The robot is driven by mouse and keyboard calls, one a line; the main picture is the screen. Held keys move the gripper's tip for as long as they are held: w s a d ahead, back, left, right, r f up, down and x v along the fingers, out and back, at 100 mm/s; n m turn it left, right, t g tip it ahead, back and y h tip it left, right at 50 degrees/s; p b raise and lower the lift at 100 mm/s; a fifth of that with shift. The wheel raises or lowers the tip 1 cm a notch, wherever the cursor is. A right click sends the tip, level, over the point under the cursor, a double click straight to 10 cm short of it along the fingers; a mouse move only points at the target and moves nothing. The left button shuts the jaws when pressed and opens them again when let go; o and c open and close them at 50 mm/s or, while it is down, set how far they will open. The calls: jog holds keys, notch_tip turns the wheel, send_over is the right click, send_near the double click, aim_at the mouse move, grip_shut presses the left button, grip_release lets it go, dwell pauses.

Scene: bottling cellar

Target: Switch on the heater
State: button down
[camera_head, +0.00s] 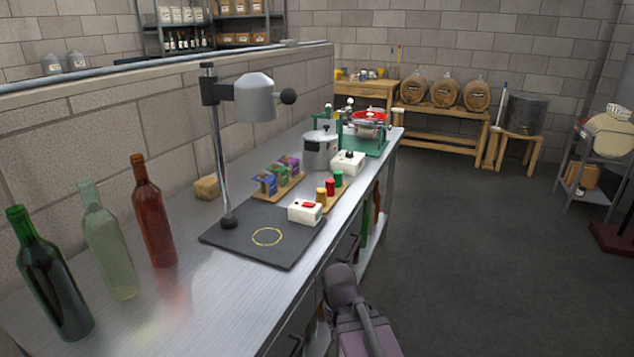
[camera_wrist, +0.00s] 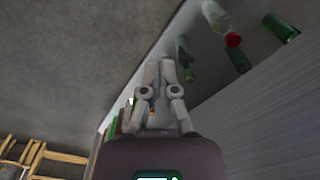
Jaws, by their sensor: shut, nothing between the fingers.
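A grey lamp-like head (camera_head: 255,97) hangs from an upright metal post on a dark mat (camera_head: 240,240). A white box with a red switch (camera_head: 305,211) sits on the mat's right edge. Behind it, a second white box with a dark knob (camera_head: 348,162) stands beside a metal pot (camera_head: 320,150). I cannot tell which of these is the heater, nor whether either switch is on. My gripper (camera_wrist: 165,68) is shut and empty in the wrist view. In the head view only my arm shows, low beside the bench's front edge; the fingertips cannot be made out there.
A green bottle (camera_head: 50,275), a pale bottle (camera_head: 108,240) and a red-brown bottle (camera_head: 154,212) stand on the bench at left. Coloured packets (camera_head: 278,175) and small capped pieces (camera_head: 331,188) sit on wooden trays. Barrels (camera_head: 445,92) stand at the back.

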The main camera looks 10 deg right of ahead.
jog(key=w+r+n+p, duration=0.1)
jog(key=w+r+p, duration=0.1)
jog(key=r+p, duration=1.15)
jog(key=w+r+p, duration=0.3)
jog(key=r+p, duration=1)
jog(key=r, duration=0.2)
jog(key=w+d+r+n+t+y+p, duration=0.2)
jog(key=w+n, duration=0.3)
jog(key=w, duration=0.4)
jog(key=w+d+r+n+t+y+p, duration=0.1)
jog(key=w+d+r+n+t+y, duration=0.1)
jog(key=w, duration=0.8)
jog(key=shift+w+d+r+n+y+p, duration=0.2)
jog(key=shift+d+r+n+y+p, duration=0.25)
jog(key=shift+r+n+y, duration=0.9)
jog(key=shift+r+h, duration=0.25)
jog(key=shift+r, duration=0.05)
jog(key=shift+f, duration=0.15)
jog(key=b, duration=0.8)
send_over(310, 204)
jog(key=d, duration=0.1)
jog(key=f, duration=0.8)
jog(key=shift+s+d, duration=0.1)
jog(key=shift+s, duration=0.25)
jog(key=shift+s+d+f+b, duration=0.1)
jog(key=shift+f+b, duration=0.8)
jog(key=shift+b, duration=0.1)
jog(key=shift+s+d+f+b, duration=0.1)
jog(key=shift+f+b, duration=0.8)
jog(key=shift+b, duration=0.05)
